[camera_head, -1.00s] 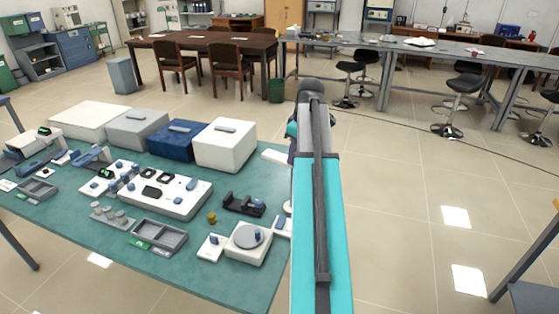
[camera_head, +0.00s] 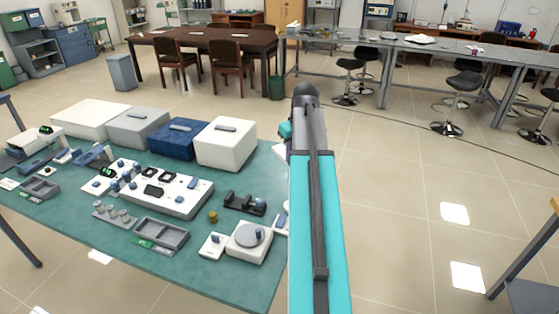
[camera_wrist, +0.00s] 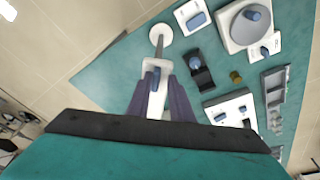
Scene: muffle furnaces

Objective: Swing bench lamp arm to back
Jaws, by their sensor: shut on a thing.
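In the wrist view the bench lamp has a round white base (camera_wrist: 160,36) on the green bench top, near the bench edge. A grey post rises from it toward the camera. My gripper is shut on this arm. The arm's far part passes down between the fingers and is partly hidden by the gripper. In the head view my own arm hides nearly all of the lamp and the gripper.
A balance with a grey disc (camera_head: 250,236), a black cradle (camera_head: 244,203), a brass weight (camera_head: 213,217) and a grey tray (camera_head: 160,234) stand on the green bench (camera_head: 220,283). White, grey and blue furnaces (camera_head: 227,143) line its back.

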